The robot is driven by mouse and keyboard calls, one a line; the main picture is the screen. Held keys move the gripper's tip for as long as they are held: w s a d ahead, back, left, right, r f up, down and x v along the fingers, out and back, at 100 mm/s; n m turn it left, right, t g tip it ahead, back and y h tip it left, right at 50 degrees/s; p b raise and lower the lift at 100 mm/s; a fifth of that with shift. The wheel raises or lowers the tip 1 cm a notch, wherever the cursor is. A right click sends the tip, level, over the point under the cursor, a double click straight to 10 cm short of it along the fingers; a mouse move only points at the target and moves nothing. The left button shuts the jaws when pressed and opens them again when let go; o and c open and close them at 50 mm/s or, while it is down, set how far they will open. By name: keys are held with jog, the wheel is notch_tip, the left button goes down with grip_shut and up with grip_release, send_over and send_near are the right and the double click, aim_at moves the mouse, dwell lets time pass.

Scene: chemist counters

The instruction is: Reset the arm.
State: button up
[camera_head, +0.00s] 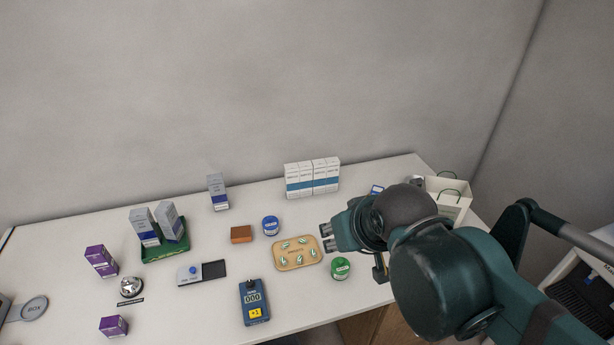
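My arm reaches in from the right edge of the head view, over the right part of the white counter. My gripper (326,237) points left, beside the right end of a tan tray (278,263) with several small green-and-white pieces on it. Its two fingertips look slightly apart with nothing visible between them. A green-lidded jar (340,268) stands just below the gripper in the picture. The arm hides part of the counter's right side.
A blue-lidded jar (270,226), a brown block (241,234), a blue counter device (253,302) and a green tray (152,252) with boxes stand to the left. White boxes (312,177) stand behind. A white bag (449,197) stands behind the arm.

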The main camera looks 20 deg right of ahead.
jog(key=shift+f+b, duration=1.6)
jog(key=shift+f, duration=0.15)
